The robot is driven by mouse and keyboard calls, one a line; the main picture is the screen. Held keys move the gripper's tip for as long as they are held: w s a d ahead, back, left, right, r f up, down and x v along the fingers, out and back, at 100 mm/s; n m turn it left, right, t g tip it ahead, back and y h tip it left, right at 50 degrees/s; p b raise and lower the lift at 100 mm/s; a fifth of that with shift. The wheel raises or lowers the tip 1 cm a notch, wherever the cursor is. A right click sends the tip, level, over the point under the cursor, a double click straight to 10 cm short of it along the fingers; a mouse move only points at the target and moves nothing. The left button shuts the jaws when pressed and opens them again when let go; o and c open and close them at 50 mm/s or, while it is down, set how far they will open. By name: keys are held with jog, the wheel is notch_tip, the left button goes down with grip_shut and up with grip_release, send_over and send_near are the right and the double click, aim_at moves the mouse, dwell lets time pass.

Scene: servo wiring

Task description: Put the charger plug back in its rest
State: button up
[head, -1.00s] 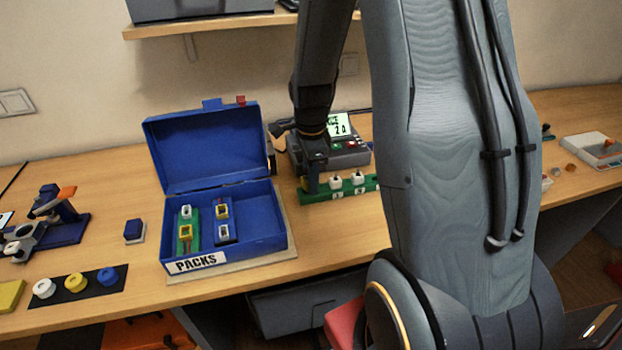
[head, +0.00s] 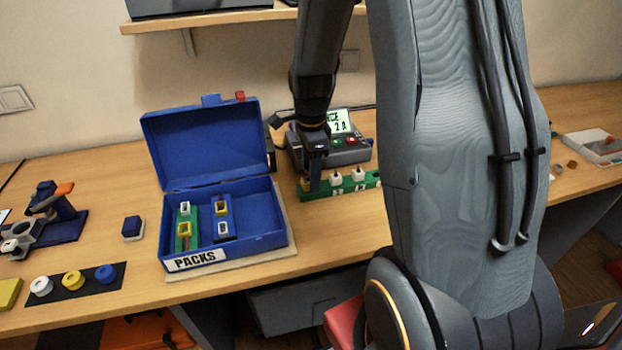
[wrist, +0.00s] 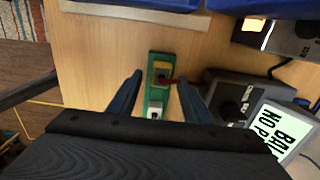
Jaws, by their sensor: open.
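My gripper (head: 316,186) is open over the left end of a green strip (head: 350,185) in front of the charger (head: 340,153). In the wrist view my gripper's fingers (wrist: 160,82) stand either side of the green strip (wrist: 148,93), apart from each other. Between them is a yellow connector piece (wrist: 160,67) with a dark centre and a short red lead towards the charger (wrist: 230,95). I cannot tell whether this is the charger plug seated in its rest. A white connector (wrist: 155,110) sits nearer on the strip.
The open blue PACKS box (head: 270,243) stands left of the strip and holds two packs with white and yellow connectors. A small blue block (head: 132,226), coloured rings on a black mat (head: 55,287) and a blue stand (head: 62,225) are further left. Bare table lies before the strip.

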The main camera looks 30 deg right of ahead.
jog(key=shift+r+b, duration=0.65)
jog(key=shift+r, duration=2.35)
